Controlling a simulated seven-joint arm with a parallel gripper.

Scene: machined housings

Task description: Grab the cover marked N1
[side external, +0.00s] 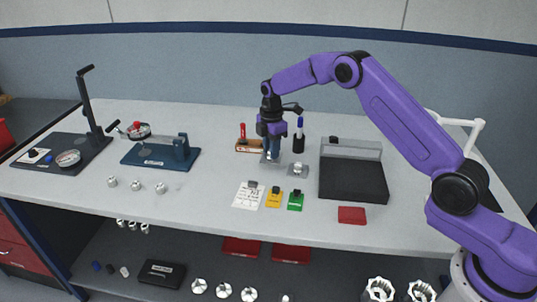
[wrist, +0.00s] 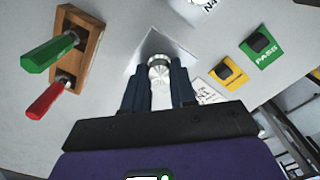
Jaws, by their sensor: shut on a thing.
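My gripper (side external: 271,150) is shut on the round silver knob (wrist: 158,68) of a square grey cover at the back middle of the bench. In the wrist view the knob sits between my two dark fingers (wrist: 158,85), and the cover's plate (wrist: 155,45) shows around it. In the side view the plate (side external: 266,162) is mostly below my gripper. It appears to be at bench level; I cannot tell if it is lifted. Its marking is not readable. A second cover (side external: 297,169) stands to its right; in the wrist view one marked N4 (wrist: 195,8) is cut by the top edge.
A wooden block (wrist: 82,45) holds red- and green-handled tools close by. A white sheet (side external: 248,195), yellow card (side external: 273,198) and green card (side external: 295,201) lie in front. A black tray (side external: 353,180) is right. Bench is clear around the left knobs (side external: 136,186).

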